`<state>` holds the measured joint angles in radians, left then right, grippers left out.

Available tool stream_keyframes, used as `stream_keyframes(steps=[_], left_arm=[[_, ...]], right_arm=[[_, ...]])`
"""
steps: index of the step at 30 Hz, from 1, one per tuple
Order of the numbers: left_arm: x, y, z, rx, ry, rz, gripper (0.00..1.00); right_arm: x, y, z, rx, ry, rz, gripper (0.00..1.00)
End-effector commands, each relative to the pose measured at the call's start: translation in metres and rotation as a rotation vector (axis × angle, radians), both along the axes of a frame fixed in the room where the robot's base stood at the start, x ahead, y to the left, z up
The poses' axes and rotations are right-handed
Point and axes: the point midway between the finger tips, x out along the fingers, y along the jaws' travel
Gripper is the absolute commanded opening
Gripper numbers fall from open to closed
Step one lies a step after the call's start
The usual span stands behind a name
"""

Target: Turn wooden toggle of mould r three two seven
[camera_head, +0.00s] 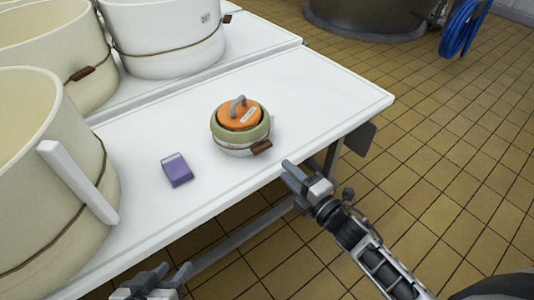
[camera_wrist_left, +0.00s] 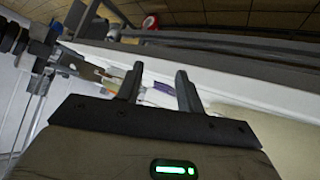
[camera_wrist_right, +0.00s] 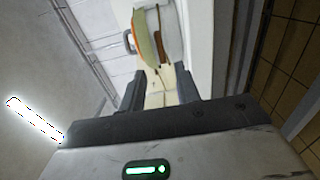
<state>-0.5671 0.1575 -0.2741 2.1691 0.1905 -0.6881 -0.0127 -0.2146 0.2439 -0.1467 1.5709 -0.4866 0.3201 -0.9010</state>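A small round mould (camera_head: 243,143) with a green band, an orange lid (camera_head: 239,114) and a grey handle stands upright on the white table. A brown wooden toggle (camera_head: 262,147) sits low on its front right side. A white label on the lid is too small to read. The mould also shows sideways in the right wrist view (camera_wrist_right: 147,50), ahead of the fingers. My right gripper (camera_head: 296,175) is open and empty by the table's front edge, apart from the toggle. My left gripper (camera_head: 171,271) is open and empty, in front of the table edge at the bottom.
A purple box-like block (camera_head: 178,171) lies on the table (camera_head: 320,92) left of the mould. Large cream tubs, one with a brown toggle (camera_head: 81,74), fill the left and back. The table right of the mould is clear. A blue hose (camera_head: 460,28) hangs far off.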

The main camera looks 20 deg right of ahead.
Motion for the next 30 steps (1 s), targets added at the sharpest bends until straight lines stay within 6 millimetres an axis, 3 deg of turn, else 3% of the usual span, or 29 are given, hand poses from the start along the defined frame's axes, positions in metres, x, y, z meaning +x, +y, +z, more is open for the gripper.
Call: stream_keyframes(steps=[6, 12, 18, 26, 30], left_arm=[[0.002, -0.003, -0.011, -0.003, 0.009, -0.009, 0.37], [0.004, -0.003, -0.007, -0.012, -0.022, -0.009, 0.37], [0.007, -0.004, -0.002, -0.019, -0.043, -0.008, 0.37], [0.005, -0.006, 0.001, -0.023, -0.045, -0.010, 0.37], [0.004, -0.006, 0.000, -0.022, -0.043, -0.011, 0.37]], right_arm=[[0.046, 0.017, -0.001, 0.001, -0.002, 0.000, 0.33], [0.074, 0.027, -0.001, 0.002, 0.001, 0.000, 0.33], [0.085, 0.031, 0.000, 0.002, 0.001, 0.000, 0.33], [0.085, 0.032, 0.000, 0.002, 0.002, -0.001, 0.33], [0.085, 0.032, 0.000, 0.002, 0.002, -0.001, 0.00]])
